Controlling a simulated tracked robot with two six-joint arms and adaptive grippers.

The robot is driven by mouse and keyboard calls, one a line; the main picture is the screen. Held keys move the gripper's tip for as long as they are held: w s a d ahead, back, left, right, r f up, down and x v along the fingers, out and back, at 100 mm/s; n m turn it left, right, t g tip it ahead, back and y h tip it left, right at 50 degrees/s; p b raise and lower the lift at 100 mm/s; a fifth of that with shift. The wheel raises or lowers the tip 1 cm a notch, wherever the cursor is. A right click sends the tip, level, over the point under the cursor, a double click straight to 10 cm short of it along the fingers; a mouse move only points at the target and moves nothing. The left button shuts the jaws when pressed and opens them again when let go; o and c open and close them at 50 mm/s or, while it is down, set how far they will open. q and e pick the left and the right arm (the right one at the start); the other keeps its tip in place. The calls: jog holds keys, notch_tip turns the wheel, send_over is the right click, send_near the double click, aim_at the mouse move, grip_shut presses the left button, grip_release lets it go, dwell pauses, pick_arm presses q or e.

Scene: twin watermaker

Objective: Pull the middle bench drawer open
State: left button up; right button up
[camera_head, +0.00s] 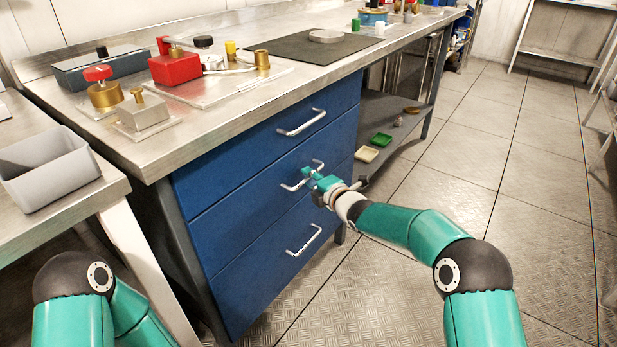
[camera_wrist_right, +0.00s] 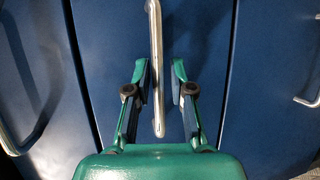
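The blue middle drawer (camera_head: 238,222) of the bench sits flush with the drawers above and below it. Its silver bar handle (camera_head: 290,187) is partly hidden behind my right gripper (camera_head: 310,175). In the right wrist view, the handle (camera_wrist_right: 155,60) runs between the two fingertips of my right gripper (camera_wrist_right: 161,75). The fingers are apart, with a gap to the handle on the right; the left finger is close to it, and I cannot tell if it touches. My left gripper is not in view.
The top drawer handle (camera_head: 302,122) and bottom drawer handle (camera_head: 304,241) stick out above and below. The bench top (camera_head: 220,105) carries valves and a red block (camera_head: 176,68). A grey bin (camera_head: 48,175) stands on the left table. The floor (camera_head: 480,180) on the right is clear.

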jog(key=shift+w+a, duration=0.25)
jog(key=shift+w, duration=0.1)
jog(key=shift+f, duration=0.1)
grip_shut()
jog(key=shift+f, duration=0.1)
